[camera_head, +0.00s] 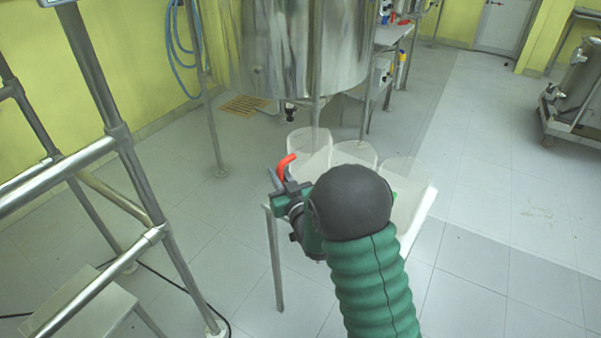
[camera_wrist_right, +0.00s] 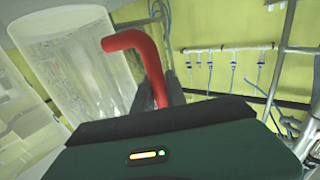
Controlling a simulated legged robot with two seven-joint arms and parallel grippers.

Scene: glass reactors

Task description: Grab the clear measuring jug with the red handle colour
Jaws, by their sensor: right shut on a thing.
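The clear measuring jug (camera_head: 306,146) with the red handle (camera_head: 286,164) stands at the left end of a row of clear jugs on a small table. My right gripper (camera_head: 279,182) is at the red handle, on the jug's near left side. In the right wrist view the red handle (camera_wrist_right: 148,62) runs down between the dark fingers (camera_wrist_right: 165,95), which are shut on it. The clear jug body (camera_wrist_right: 75,65) shows to the left there. My arm hides the lower handle and part of the table in the head view. My left gripper is not in view.
Other clear jugs (camera_head: 355,153) stand to the right, one (camera_head: 400,171) with a bit of green showing. A large steel tank (camera_head: 305,50) hangs behind the table (camera_head: 273,250). A metal frame (camera_head: 120,140) stands at left.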

